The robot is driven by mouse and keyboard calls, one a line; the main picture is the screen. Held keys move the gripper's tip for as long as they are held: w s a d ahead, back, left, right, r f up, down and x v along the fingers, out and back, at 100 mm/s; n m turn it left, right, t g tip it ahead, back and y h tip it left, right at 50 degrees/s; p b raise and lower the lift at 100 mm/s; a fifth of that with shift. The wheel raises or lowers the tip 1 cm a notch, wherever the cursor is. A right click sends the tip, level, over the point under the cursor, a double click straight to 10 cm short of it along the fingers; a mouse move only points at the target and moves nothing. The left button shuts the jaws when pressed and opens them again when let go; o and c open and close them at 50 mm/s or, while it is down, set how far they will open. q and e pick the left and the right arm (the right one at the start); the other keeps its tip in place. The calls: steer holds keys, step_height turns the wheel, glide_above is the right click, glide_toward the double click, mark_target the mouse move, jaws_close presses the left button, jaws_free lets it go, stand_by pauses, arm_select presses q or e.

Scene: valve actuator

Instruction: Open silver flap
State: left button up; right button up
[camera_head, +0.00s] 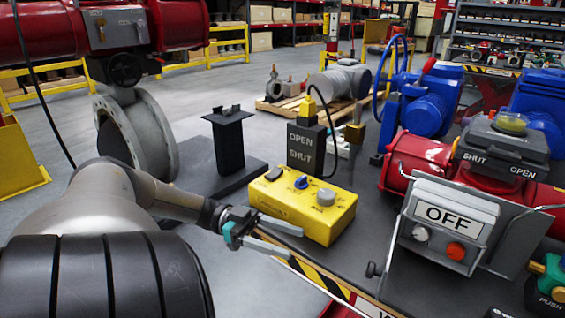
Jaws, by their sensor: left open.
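A silver metal box (440,222) with a white OFF label stands at the right, in front of a red actuator. It has a grey knob (420,233) and an orange-red button (456,251) on its front, with bent metal rods at its sides. I cannot tell which silver plate on it is the flap. My left gripper (295,243) has teal finger bases and thin grey fingers. It is open and empty, in front of the yellow control box and left of the silver box, apart from the silver box. My right gripper is not in view.
The yellow control box (302,207) with knobs stands beyond my left gripper. Behind it are a black OPEN/SHUT post (306,148) and a dark stand (229,140). The red actuator (415,160) and blue valves (420,105) fill the right. A green-yellow device (548,280) sits lower right.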

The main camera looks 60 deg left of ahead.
arm_select(q)
steer(key=shift+a+f, duration=0.1)
steer(key=shift+f, duration=0.15)
steer(key=shift+c, duration=0.2)
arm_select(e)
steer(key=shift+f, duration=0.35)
